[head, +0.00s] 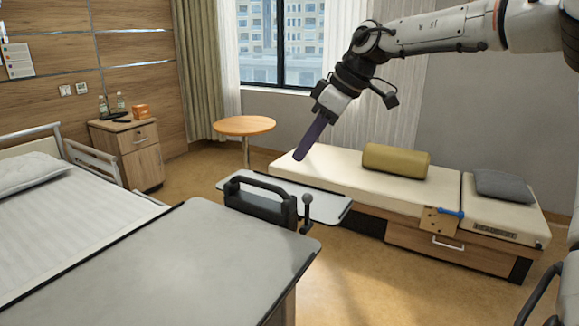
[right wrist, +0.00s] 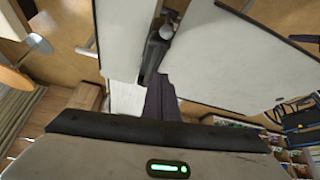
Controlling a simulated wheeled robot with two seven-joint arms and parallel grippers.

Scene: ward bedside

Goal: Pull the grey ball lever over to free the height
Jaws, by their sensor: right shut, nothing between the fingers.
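My left gripper is not in view.
A second, smaller table panel (head: 325,203) lies just beyond the lever. A couch with an olive bolster (head: 396,161) stands behind, and the bed (head: 70,215) is on the left. A round wooden table (head: 244,125) stands near the window. Air around the lever looks clear.

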